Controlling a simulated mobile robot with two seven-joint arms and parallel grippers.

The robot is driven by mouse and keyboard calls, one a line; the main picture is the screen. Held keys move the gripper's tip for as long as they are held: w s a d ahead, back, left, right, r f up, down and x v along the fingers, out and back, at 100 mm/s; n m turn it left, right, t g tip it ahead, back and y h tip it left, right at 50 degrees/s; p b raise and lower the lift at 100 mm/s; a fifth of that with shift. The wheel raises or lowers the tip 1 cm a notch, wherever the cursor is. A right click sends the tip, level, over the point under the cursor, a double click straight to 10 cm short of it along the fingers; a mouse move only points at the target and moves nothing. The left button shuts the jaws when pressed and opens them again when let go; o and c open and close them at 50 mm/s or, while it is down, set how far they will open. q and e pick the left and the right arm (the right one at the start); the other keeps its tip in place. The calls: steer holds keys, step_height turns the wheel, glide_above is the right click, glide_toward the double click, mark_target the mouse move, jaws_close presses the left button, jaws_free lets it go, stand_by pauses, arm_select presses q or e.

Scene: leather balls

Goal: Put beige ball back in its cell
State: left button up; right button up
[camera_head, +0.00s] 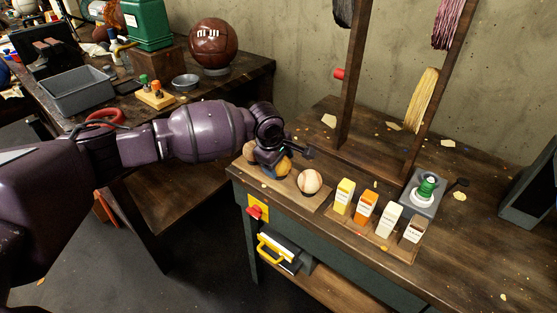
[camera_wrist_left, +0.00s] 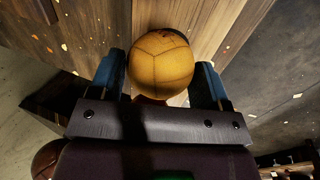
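A tan-yellow ball (camera_wrist_left: 160,65) with panel seams sits between the two blue-padded fingers of my left gripper (camera_wrist_left: 162,80) in the left wrist view. The fingers are spread on either side of it, and I cannot tell whether they touch it. In the head view my left gripper (camera_head: 287,160) is low over the wooden ball holder (camera_head: 319,201), with the tan-yellow ball (camera_head: 284,167) partly hidden beneath it. Which ball is the beige one is unclear. My right gripper is out of view.
Several small boxes (camera_head: 366,206) stand on a wooden rack right of the baseball. A wooden frame (camera_head: 353,80) with hanging coils rises behind. A brown ball (camera_head: 212,45) and a grey bin (camera_head: 77,91) are on the left table.

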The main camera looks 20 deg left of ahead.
arm_select(q)
steer(key=o, duration=0.4)
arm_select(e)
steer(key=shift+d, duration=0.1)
arm_select(q)
steer(key=shift+o, duration=0.2)
steer(key=shift+r, duration=0.1)
steer(key=p+v, duration=0.1)
steer(key=v, duration=0.4)
steer(key=shift+r+p, duration=0.25)
steer(key=shift+p, duration=0.15)
steer(key=p+v, duration=0.1)
steer(key=v, duration=0.2)
steer(key=shift+s+r, duration=0.15)
steer(key=shift+r, duration=0.25)
steer(key=shift+s+a+r, duration=0.1)
steer(key=shift+s+r, duration=0.15)
steer(key=shift+r, duration=0.4)
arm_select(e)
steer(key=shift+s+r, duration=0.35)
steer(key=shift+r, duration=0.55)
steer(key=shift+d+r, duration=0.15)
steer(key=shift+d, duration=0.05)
